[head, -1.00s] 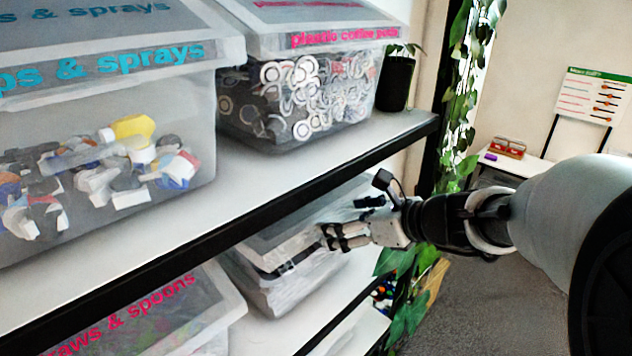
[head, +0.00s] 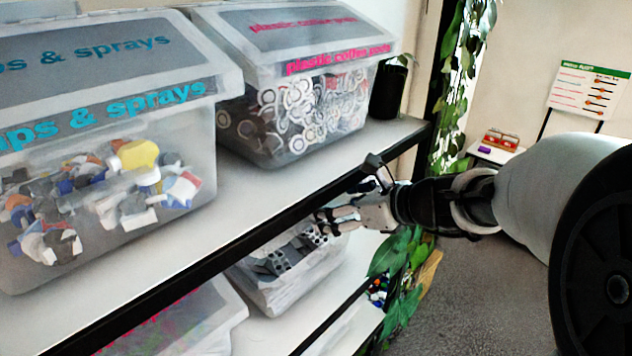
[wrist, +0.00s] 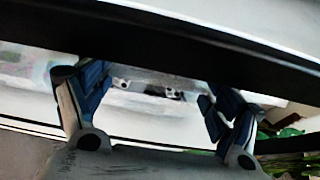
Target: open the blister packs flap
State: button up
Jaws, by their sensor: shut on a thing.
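The blister packs bin (head: 292,290) is a clear plastic box on the lower shelf. Its front opening shows dark grey blister packs (head: 278,262) inside. My gripper (head: 328,216) is above the bin's right end, just under the upper shelf's edge. In the wrist view the two blue-padded fingers (wrist: 152,92) stand apart, with a pale grey strip of the flap (wrist: 160,80) between them. The gripper is shut on the flap and holds it raised. Most of the flap is hidden behind the upper shelf's edge, and its label cannot be seen.
The upper shelf's black edge (head: 235,245) runs close above my gripper. On that shelf stand a caps and sprays bin (head: 105,190) and a plastic coffee pods bin (head: 300,110). Another bin (head: 190,325) is beside the blister packs bin. Green leaves (head: 402,262) hang at the right.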

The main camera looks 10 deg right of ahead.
jog(key=shift+r, duration=0.15)
jog(key=o, duration=1.3)
jog(key=shift+o, duration=0.7)
jog(key=shift+s, duration=0.1)
jog(key=v, duration=1.1)
jog(key=shift+s+d+r, duration=0.15)
jog(key=shift+s+d, duration=0.1)
jog(key=shift+d, duration=0.05)
